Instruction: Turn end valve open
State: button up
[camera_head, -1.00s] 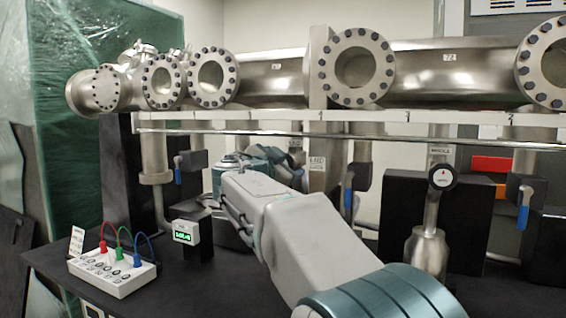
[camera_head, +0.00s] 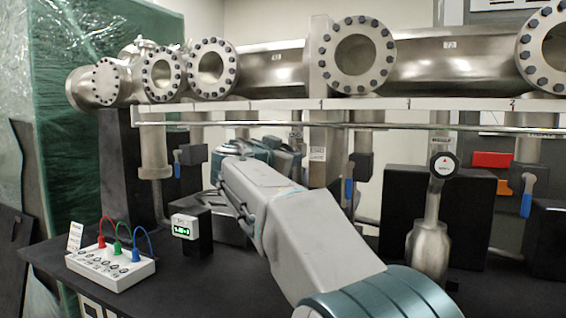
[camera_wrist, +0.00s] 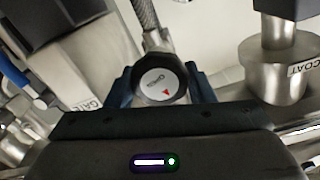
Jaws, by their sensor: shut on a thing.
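In the wrist view a round valve knob (camera_wrist: 162,85) has a black faceted rim and a white face with a small red triangle and dark lettering too small to read surely. My gripper (camera_wrist: 161,88) has one blue-grey finger on each side of the knob and is shut on it. A braided metal stem rises behind the knob. In the head view my own arm hides the knob, and my fingertips are hidden too. A small label plate (camera_head: 317,154) hangs just right of my wrist; its text is hard to read.
A similar black-rimmed dial (camera_head: 444,166) stands on a metal post at right. Blue-handled valves (camera_head: 349,188) hang under the flanged pipe (camera_head: 440,68). A small green display (camera_head: 184,227) and a white box with coloured leads (camera_head: 112,268) occupy the left of the dark bench.

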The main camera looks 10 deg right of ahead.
jog(key=n+b, duration=0.1)
jog(key=n, duration=0.2)
jog(key=shift+f+n+b, duration=0.1)
jog(key=shift+n+b, duration=0.2)
jog(key=shift+b, duration=0.1)
jog(key=n, duration=0.4)
jog(key=shift+a+n+b, duration=0.1)
jog(key=shift+n+b, duration=0.2)
jog(key=shift+b, duration=0.1)
jog(key=n, duration=0.3)
jog(key=shift+w+n, duration=0.1)
jog(key=shift+n, duration=0.2)
jog(key=n+p, duration=0.1)
jog(key=n, duration=0.3)
jog(key=shift+a+n, duration=0.1)
jog(key=shift+n, duration=0.2)
jog(key=n+p, duration=0.1)
jog(key=n, duration=0.2)
jog(key=shift+n, duration=0.3)
jog(key=n+p, duration=0.2)
jog(key=n, duration=0.2)
jog(key=shift+n+p, duration=0.3)
jog(key=shift+p, duration=0.05)
jog(key=n+p, duration=0.3)
jog(key=n, duration=0.2)
jog(key=shift+f+n+p, duration=0.15)
jog(key=shift+n+p, duration=0.75)
jog(key=shift+n, duration=0.4)
jog(key=shift+f, duration=0.1)
